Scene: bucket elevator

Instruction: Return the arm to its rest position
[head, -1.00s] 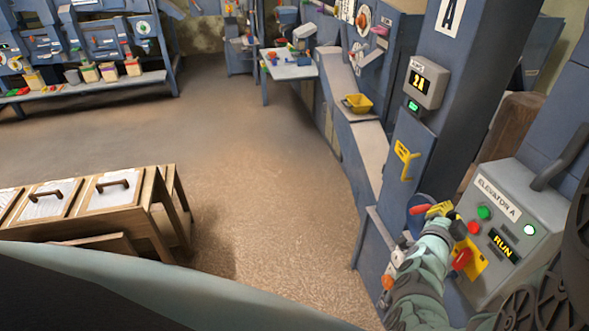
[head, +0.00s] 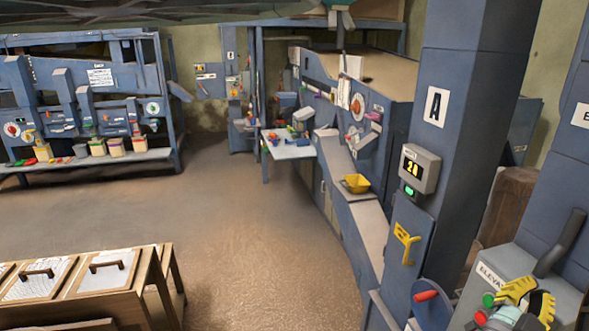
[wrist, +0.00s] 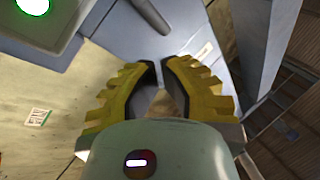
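My gripper (head: 528,298) is at the lower right of the head view, in front of the grey ELEVATOR A control box (head: 566,262). Its two yellow ribbed fingers hide part of the box's label and face. In the wrist view my gripper (wrist: 161,66) has its fingers apart with a narrow gap between the tips, and nothing is held. A glowing green light (wrist: 33,4) shows at the top left of the wrist view, on a grey-green face. Most of my arm is out of the head view.
A red handle (head: 427,295) sits below. A wooden cabinet (head: 150,290) is at lower left. The floor (head: 240,230) between is clear.

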